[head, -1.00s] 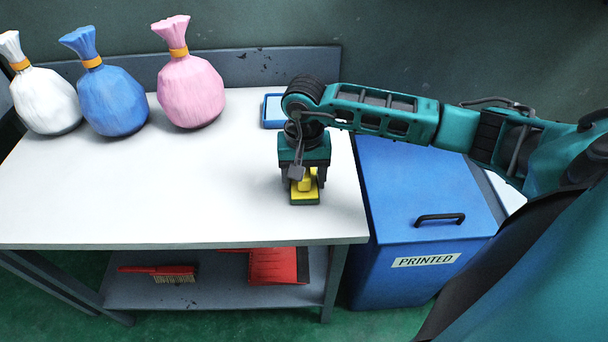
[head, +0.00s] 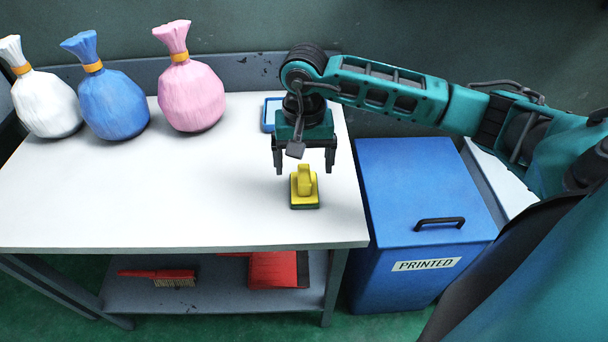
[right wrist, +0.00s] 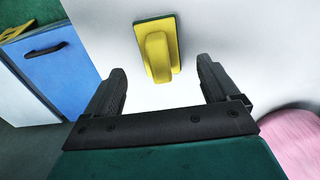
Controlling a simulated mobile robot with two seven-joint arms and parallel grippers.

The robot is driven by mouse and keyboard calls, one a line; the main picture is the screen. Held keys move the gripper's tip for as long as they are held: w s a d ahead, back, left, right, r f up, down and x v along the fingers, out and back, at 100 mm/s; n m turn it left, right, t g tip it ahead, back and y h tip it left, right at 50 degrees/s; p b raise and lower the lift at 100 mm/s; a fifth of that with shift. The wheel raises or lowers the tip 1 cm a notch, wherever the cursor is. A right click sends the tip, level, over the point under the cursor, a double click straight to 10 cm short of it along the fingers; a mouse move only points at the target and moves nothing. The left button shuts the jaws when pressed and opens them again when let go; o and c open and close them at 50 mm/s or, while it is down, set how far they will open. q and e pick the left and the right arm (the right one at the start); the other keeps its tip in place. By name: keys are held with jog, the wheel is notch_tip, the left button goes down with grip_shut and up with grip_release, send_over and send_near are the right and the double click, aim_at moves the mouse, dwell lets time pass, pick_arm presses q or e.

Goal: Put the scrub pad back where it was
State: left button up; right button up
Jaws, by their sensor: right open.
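The yellow scrub pad (head: 304,188), with a raised handle and a dark green underside, lies flat on the white table (head: 190,200) near its right front part. My right gripper (head: 305,168) is open and empty, above and just behind the pad, with its fingers apart from it. In the right wrist view the scrub pad (right wrist: 157,52) lies beyond the gap between the open fingers of my right gripper (right wrist: 162,82). A blue-rimmed tray or mat (head: 269,113) sits at the back right of the table, partly hidden by my right gripper. My left gripper is not seen.
White (head: 46,100), blue (head: 114,104) and pink (head: 190,95) tied bags stand at the back left. A blue bin labelled PRINTED (head: 425,185) stands right of the table. A red brush (head: 160,273) and red dustpan (head: 275,270) lie on the lower shelf. The table's front middle is clear.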

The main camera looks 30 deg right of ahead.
aim_at(304, 174)
notch_tip(304, 174, up, 6)
jog(key=shift+r, duration=0.1)
jog(key=shift+s, duration=0.1)
dwell(0.6)
